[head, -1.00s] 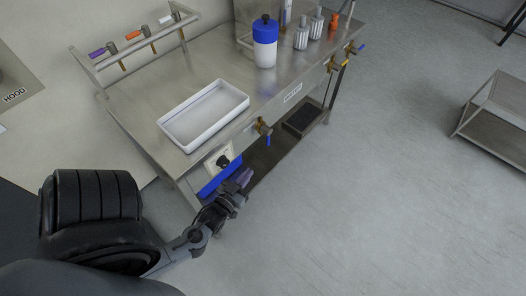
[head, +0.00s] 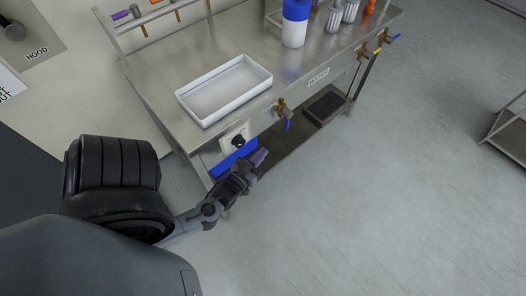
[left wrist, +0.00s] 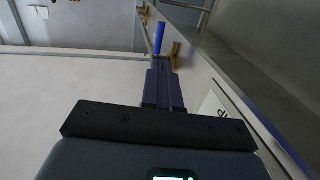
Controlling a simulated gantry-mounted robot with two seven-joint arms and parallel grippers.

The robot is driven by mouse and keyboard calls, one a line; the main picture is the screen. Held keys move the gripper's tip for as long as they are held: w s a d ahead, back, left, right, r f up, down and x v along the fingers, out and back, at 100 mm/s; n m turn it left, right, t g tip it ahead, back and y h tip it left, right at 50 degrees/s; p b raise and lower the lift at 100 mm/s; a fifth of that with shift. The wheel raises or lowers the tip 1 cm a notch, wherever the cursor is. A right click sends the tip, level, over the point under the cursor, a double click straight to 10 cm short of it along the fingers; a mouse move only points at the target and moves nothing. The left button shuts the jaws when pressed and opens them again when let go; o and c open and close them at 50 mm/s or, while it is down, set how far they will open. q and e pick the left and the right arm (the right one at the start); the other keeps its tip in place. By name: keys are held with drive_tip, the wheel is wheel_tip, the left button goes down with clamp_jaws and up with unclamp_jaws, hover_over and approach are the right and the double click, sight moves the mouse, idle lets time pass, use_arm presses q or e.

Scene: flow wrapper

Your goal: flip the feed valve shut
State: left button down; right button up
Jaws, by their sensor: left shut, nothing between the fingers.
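A brass valve (head: 282,106) with a blue lever (head: 287,124) sits on the bench's front face, right of the white tray; I take it for the feed valve. Its lever hangs down and slightly outward in the head view. My left gripper (head: 261,157) is shut and empty, below and left of this lever, with a gap between. In the left wrist view the shut fingers (left wrist: 164,72) point toward the blue lever (left wrist: 159,39), which shows just past the tips; brass (left wrist: 173,58) shows beside it. My right gripper is not in view.
The steel bench (head: 170,75) carries a white tray (head: 222,88) and a blue-and-white bottle (head: 295,25). A black knob (head: 238,141) on a pale plate is close to my left gripper. More brass valves (head: 378,42) are farther right. Floor in front is clear.

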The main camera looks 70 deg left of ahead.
sight(286, 126)
use_arm(q)
drive_tip(key=b+x, duration=0.4)
drive_tip(key=x, duration=0.7)
drive_tip(key=shift+a, duration=0.1)
drive_tip(key=shift+w+a+b, duration=0.3)
drive_tip(key=shift+w+b, duration=0.05)
drive_tip(key=shift+w, duration=0.15)
